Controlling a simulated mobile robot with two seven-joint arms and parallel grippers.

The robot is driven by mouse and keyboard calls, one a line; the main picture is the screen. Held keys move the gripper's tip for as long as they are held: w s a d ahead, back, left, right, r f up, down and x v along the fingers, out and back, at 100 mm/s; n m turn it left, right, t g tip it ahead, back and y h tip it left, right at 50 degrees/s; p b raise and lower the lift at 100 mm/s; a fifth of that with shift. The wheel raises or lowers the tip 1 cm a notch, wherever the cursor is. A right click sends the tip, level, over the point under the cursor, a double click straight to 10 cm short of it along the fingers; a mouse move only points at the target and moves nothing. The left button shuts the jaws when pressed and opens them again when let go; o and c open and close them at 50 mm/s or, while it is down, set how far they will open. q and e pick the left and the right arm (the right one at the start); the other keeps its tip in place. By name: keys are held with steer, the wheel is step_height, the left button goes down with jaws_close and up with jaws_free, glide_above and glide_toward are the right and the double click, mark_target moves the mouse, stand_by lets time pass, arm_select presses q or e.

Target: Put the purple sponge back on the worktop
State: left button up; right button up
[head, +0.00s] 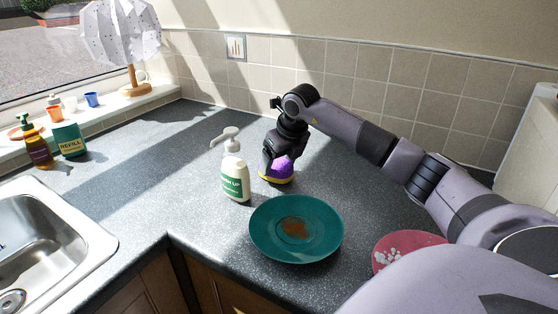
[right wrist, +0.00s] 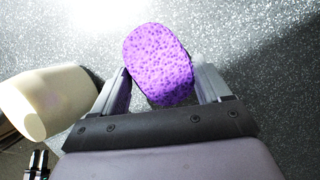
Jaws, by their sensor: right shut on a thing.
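The purple sponge (head: 275,168) is between the fingers of my right gripper (head: 277,172), behind the teal plate in the head view. A yellow layer shows along its lower edge. The right wrist view shows the speckled purple face of the sponge (right wrist: 158,62) with my right gripper (right wrist: 165,88) shut on it. The sponge is at or just above the grey speckled worktop (head: 185,212); I cannot tell whether it touches. My left gripper is not in view.
A white pump bottle (head: 234,180) stands close left of the sponge. A teal plate (head: 265,240) with a brown stain lies in front. A red plate (head: 395,245) with pale marks lies right, partly behind my arm. The sink (head: 60,235) is at left. Worktop beyond the bottle is clear.

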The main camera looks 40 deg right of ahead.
steer(key=o, duration=0.9)
steer(key=shift+f, duration=0.1)
steer(key=v, duration=1.2)
steer(key=shift+a, duration=0.15)
